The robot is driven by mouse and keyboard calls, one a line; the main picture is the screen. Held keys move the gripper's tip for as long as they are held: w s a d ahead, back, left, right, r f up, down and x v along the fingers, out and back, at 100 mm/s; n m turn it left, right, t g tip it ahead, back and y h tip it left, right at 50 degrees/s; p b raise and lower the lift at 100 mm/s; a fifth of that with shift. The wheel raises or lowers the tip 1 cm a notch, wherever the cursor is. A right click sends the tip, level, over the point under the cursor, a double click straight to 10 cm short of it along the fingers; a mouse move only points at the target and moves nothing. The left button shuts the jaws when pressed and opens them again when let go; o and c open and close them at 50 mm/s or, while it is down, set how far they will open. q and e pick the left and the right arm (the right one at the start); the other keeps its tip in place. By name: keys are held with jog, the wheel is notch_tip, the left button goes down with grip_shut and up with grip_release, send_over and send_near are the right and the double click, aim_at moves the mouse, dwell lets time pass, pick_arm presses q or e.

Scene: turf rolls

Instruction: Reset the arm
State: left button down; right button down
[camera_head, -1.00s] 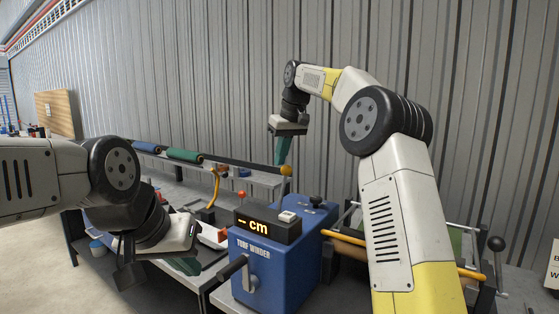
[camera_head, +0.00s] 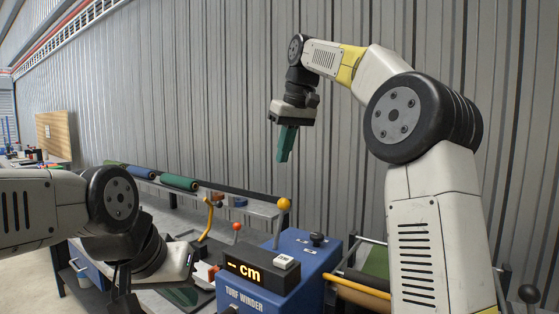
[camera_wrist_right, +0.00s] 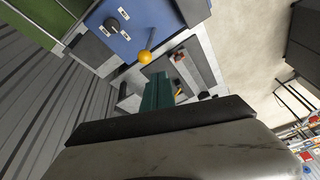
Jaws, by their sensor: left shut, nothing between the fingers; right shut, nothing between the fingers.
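My right gripper (camera_head: 284,158) hangs in the air in front of the corrugated wall, above and behind the blue turf winder (camera_head: 307,262). Its teal fingers are together and point down, with nothing between them. In the right wrist view the teal fingers (camera_wrist_right: 157,88) are also closed, with the winder and bench beyond. My left gripper (camera_head: 180,296) is low at the left, beside the winder. Its teal fingers are partly hidden behind its own wrist and show nothing held.
The winder's display (camera_head: 245,272) reads "- cm". A green roll (camera_head: 179,183) and a blue roll (camera_head: 141,172) lie on the back bench. Green turf (camera_head: 375,262) shows at the right, behind my right arm.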

jog(key=shift+s+d, duration=0.1)
jog(key=s+d+f+m+t, duration=0.1)
jog(key=s+d+f+m, duration=0.2)
jog(key=s+f, duration=0.7)
jog(key=s+d+f+m+t, duration=0.2)
jog(key=s+d+f, duration=0.5)
jog(key=s, duration=1)
notch_tip(320, 180, down, 4)
jog(key=shift+d+r+m, duration=0.25)
jog(key=shift+m, duration=0.15)
